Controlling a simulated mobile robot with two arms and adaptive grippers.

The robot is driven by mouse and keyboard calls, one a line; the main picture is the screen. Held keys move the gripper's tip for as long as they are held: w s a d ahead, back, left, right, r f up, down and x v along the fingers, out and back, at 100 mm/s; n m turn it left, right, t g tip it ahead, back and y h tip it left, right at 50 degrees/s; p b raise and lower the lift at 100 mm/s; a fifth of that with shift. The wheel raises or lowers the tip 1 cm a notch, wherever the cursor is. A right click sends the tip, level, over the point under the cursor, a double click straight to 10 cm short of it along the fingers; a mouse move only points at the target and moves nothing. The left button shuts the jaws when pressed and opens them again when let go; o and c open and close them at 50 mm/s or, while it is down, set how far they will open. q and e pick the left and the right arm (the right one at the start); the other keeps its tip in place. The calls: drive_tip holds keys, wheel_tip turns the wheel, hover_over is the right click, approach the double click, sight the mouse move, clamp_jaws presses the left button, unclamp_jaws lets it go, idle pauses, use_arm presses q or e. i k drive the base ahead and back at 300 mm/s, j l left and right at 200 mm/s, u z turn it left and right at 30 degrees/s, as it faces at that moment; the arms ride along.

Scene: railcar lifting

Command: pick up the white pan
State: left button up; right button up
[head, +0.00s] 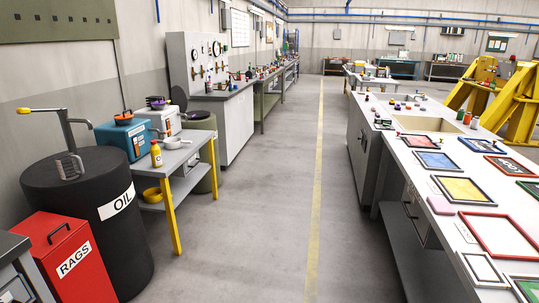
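A small white pan (173,143) sits on top of the small grey table with yellow legs (176,158), left of the aisle. Its handle seems to point to the right. A yellow bottle (156,154) stands to its left on the same tabletop. Neither of my grippers shows in the head view.
A black oil drum (92,245) and a red rags bin (62,258) stand at the near left, before the small table. A long workbench with frames (420,185) lines the right. The aisle floor (265,215) is clear.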

sight(178, 143)
drive_tip(key=i+u, duration=0.1)
drive_tip(key=i, duration=0.35)
drive_tip(key=i+u, duration=0.15)
drive_tip(key=i, duration=0.35)
drive_tip(key=i+l+u, duration=0.1)
drive_tip(key=i, duration=0.35)
drive_tip(key=i+l+u, duration=0.15)
drive_tip(key=i, duration=0.35)
drive_tip(key=i+l+u, duration=0.1)
drive_tip(key=i, duration=0.35)
drive_tip(key=l, duration=0.1)
